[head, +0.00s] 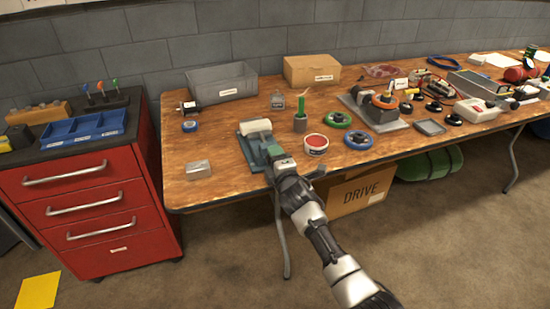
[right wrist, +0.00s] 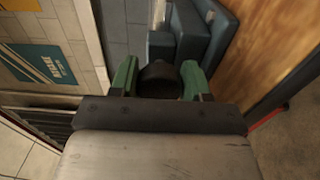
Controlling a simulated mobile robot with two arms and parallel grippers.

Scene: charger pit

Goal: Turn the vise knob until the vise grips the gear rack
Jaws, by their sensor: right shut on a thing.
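The blue-green vise (head: 247,152) stands near the front edge of the wooden table, and its body also shows in the right wrist view (right wrist: 205,40). A pale cream piece (head: 255,127) sits at its far end; I cannot tell whether this is the gear rack. My right gripper (head: 274,152) reaches the near side of the vise. In the right wrist view its green fingers (right wrist: 158,82) are shut on the dark round vise knob (right wrist: 158,76), one on each side. The gap between the vise jaws is not clear. My left gripper is not in view.
A red and white tin (head: 316,145) and a green-handled tool (head: 300,120) stand just right of the vise. A small metal block (head: 198,169) lies to its left. A grey bin (head: 222,85) is behind. A red drawer cabinet (head: 85,205) stands left of the table.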

